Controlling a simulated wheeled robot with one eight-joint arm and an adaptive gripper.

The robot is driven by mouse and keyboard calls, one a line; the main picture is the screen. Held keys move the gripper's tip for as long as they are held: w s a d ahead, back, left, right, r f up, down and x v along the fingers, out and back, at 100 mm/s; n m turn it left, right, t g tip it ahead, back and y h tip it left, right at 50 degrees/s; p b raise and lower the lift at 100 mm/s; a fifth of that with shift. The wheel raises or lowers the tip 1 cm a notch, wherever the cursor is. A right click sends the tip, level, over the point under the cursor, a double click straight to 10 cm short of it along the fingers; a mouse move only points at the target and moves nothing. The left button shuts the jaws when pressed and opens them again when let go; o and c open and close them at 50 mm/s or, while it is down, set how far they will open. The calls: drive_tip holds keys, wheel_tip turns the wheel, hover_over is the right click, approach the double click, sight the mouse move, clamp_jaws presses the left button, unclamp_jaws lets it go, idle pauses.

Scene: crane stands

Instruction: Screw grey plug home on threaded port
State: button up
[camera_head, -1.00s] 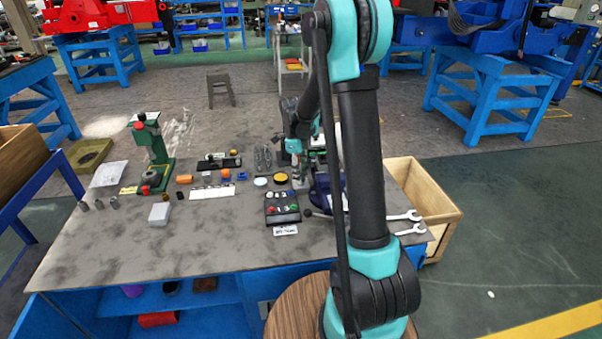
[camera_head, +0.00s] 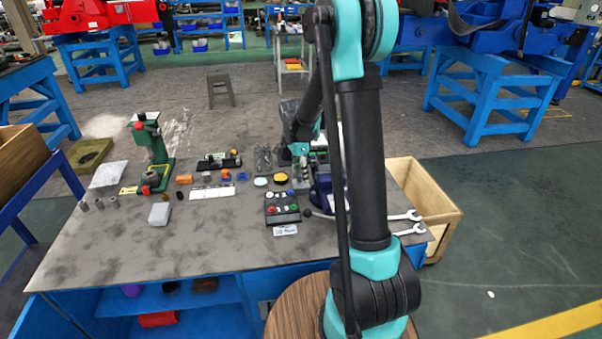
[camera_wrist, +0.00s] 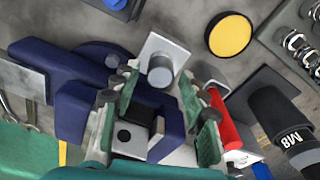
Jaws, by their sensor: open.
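A grey round plug-like cylinder (camera_wrist: 160,74) stands on a pale square block (camera_wrist: 163,52) in the wrist view. I cannot tell whether it is the plug or the port, and no thread shows. The block lies beside a dark blue vise (camera_wrist: 75,100), which also shows in the head view (camera_head: 322,188), partly behind my arm. My gripper (camera_wrist: 158,92) is open, its two green-padded fingers apart to the left and right of the cylinder's near side. Nothing is visibly clamped. In the head view my gripper is mostly hidden behind my arm.
A yellow disc (camera_wrist: 230,36), a red part (camera_wrist: 222,122) and a black cylinder marked M8 (camera_wrist: 278,118) lie close by.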

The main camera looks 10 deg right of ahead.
drive_tip(key=n, duration=0.7)
drive_tip(key=shift+n+t+y, duration=0.3)
drive_tip(key=shift+n+t, duration=0.1)
drive_tip(key=n, duration=0.7)
drive_tip(key=shift+y, duration=0.4)
clamp_jaws()
drive_tip(key=shift+m+h, duration=0.3)
drive_tip(key=shift+m, duration=2.1)
